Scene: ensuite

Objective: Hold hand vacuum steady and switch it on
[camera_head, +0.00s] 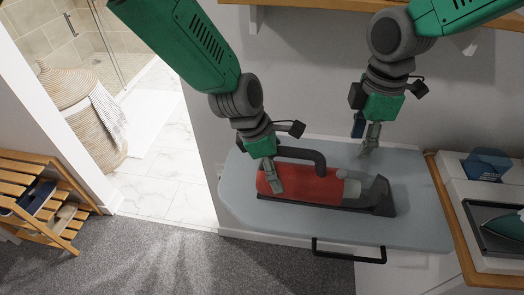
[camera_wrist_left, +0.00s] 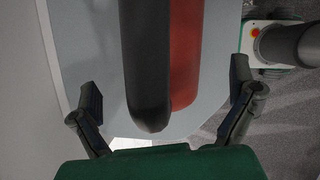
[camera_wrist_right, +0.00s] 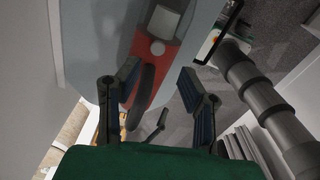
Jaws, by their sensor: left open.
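The hand vacuum (camera_head: 312,187) lies on its side-to-side length on a pale blue-grey board (camera_head: 235,196). It has a red body, a dark looped handle and a dark nozzle toward the right. My left gripper (camera_head: 272,178) is open over the vacuum's left end; in the left wrist view the dark handle (camera_wrist_left: 147,70) and red body (camera_wrist_left: 186,55) lie between its spread fingers. My right gripper (camera_head: 364,142) is open and empty above the board, behind the vacuum's right part. In the right wrist view the vacuum (camera_wrist_right: 162,59) shows a round pale spot beyond the fingers.
A dark rail (camera_head: 348,256) sticks out at the board's front edge. A wooden-edged counter (camera_head: 453,220) with a green-and-grey iron (camera_head: 505,226) stands on the right. A wall is behind the board, with a wooden shelf (camera_head: 300,14) above. A slatted rack (camera_head: 48,190) stands far left.

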